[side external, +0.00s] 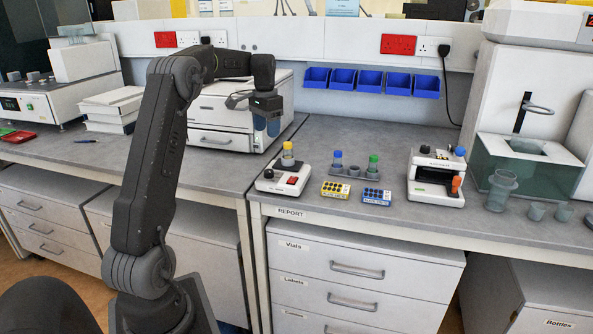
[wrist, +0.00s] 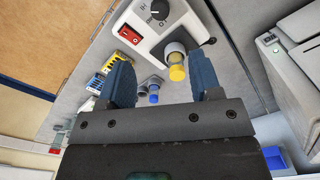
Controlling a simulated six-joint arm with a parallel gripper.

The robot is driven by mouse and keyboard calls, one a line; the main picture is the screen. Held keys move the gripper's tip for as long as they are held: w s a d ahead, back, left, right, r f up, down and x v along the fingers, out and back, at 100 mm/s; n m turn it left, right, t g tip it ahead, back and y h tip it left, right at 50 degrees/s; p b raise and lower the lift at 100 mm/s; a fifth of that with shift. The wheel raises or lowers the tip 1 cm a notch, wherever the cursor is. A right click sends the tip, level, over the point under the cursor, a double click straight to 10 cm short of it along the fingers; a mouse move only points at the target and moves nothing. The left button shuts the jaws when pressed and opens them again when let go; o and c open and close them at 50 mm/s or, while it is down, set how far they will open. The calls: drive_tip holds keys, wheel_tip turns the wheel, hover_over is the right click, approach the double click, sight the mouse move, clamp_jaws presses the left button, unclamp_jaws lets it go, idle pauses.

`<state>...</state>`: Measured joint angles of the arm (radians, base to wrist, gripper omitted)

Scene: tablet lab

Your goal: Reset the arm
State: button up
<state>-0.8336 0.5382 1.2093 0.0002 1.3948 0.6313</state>
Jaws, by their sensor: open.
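My gripper (side external: 273,124) hangs from my raised arm above the back of the bench, in front of the white printer-like machine. In the wrist view my gripper (wrist: 165,80) is open, with two blue fingers apart and nothing held between them. Beyond the fingers, a yellow-capped vial (wrist: 177,72) stands on a white device with a knob and a red switch (wrist: 132,35). The same device (side external: 284,178) shows in the side view, below and to the right of my gripper, clear of it.
A grey rack (side external: 354,171) holds blue- and green-capped vials. A yellow box (side external: 336,190) and a blue box (side external: 376,196) lie in front. A white instrument (side external: 437,176), a beaker (side external: 499,190) and a water bath (side external: 525,160) stand to the right. Blue bins (side external: 370,81) hang on the wall.

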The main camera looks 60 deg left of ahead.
drive_tip(key=s+d+r+m+t+y, duration=0.1)
drive_tip(key=s+d+r, duration=0.15)
drive_tip(key=d, duration=0.95)
drive_tip(key=s+d+r+t, duration=0.15)
drive_tip(key=d+r, duration=0.25)
drive_tip(key=d, duration=0.9)
drive_tip(key=s+d+f+m+t+h, duration=0.1)
drive_tip(key=s+d+f+t, duration=0.2)
drive_tip(key=s+d, duration=1)
wheel_tip(320, 180, down, 2)
drive_tip(key=shift+s+d+f, duration=0.15)
drive_tip(key=shift+s+d, duration=0.1)
drive_tip(key=shift+d, duration=0.4)
